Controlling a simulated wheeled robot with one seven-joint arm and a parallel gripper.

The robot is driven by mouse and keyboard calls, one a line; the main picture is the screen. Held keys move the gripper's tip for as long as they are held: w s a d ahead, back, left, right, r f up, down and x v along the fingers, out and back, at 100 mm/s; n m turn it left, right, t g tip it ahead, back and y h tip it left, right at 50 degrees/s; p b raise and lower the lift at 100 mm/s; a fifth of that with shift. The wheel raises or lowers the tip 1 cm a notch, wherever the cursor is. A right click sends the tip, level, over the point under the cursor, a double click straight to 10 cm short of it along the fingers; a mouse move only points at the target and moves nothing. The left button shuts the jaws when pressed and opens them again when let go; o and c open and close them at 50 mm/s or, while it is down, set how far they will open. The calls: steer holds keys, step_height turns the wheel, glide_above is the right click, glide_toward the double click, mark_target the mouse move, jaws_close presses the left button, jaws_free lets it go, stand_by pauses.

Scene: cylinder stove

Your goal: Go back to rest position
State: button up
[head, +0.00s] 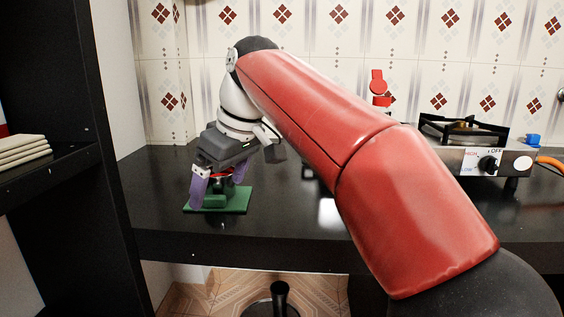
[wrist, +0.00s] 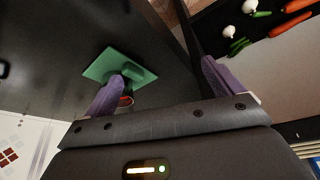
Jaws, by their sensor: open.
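My gripper (head: 218,184) is on the left of the counter, with its purple fingers pointing down. It is open; the wrist view also shows the two fingers (wrist: 161,72) wide apart. A flat green plate (head: 238,204) with a raised green block lies on the counter at the gripper. In the wrist view the plate (wrist: 97,70) lies beyond the left finger, not centred between the fingers. A small red part shows beside that finger, partly hidden. In the head view the fingers partly cover the block; I cannot tell whether they touch it.
A stove (head: 465,135) with a knob panel stands on the right of the black counter (head: 290,232). A red upright object (head: 378,84) shows behind my arm. A black shelf unit (head: 85,130) stands close on the left. Vegetables (wrist: 253,6) lie on a surface in the wrist view.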

steer(key=s+d+f+m+t+h, duration=0.1)
steer(key=s+d+f+m, duration=0.25)
steer(key=d, duration=0.45)
steer(key=s+d+f+m+t+h, duration=0.1)
steer(key=s+d+f+m, duration=0.3)
steer(key=d, duration=0.3)
steer(key=s+d+f+m+h, duration=0.1)
steer(key=s+d+f+m, duration=0.1)
steer(key=s+d+f, duration=0.3)
steer(key=s+d+f+m+t+h, duration=0.1)
steer(key=s+d+f+m, duration=0.2)
steer(key=f, duration=0.6)
steer(key=s+d, duration=0.2)
steer(key=s, duration=0.1)
steer(key=shift+d+f, duration=0.4)
